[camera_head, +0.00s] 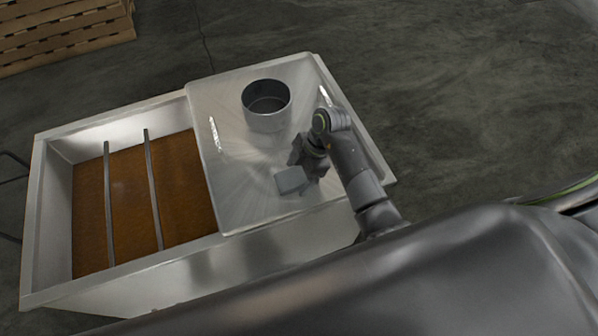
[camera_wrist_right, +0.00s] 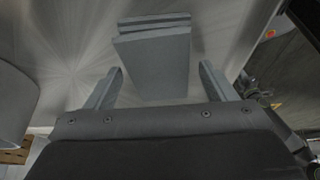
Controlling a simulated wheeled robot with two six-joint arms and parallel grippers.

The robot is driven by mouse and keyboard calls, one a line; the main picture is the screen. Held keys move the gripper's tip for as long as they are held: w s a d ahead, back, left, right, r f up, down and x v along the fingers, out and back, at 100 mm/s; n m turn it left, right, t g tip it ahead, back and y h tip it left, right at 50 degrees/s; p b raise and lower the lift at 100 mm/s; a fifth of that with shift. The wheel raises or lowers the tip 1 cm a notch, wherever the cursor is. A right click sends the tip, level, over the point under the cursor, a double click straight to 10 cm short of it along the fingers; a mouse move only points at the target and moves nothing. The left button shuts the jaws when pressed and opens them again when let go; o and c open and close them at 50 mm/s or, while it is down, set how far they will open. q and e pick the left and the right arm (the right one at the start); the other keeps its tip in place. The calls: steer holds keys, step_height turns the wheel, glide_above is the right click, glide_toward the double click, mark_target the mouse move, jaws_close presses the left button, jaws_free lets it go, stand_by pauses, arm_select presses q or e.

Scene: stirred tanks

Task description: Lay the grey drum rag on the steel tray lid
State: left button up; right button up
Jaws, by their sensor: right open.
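The grey drum rag (camera_head: 291,180) is a small folded block lying on the steel tray lid (camera_head: 235,206), near its front edge. My right gripper (camera_head: 303,170) is just beside the rag, low over the lid. In the right wrist view the rag (camera_wrist_right: 155,60) shows its folded layers beyond and between the fingertips. The two fingers of the right gripper (camera_wrist_right: 162,82) are apart, with a gap on each side of the rag. My left gripper is not in view.
A round steel pot (camera_head: 267,108) stands on the lid behind the gripper; a pale curved surface, probably its side, shows at left in the wrist view. The open tank half (camera_head: 90,272) holds brown contents under two bars. A wooden pallet (camera_head: 60,35) lies at the back left.

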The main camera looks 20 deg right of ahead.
steer(key=v, duration=1.2)
steer(key=shift+a, duration=0.1)
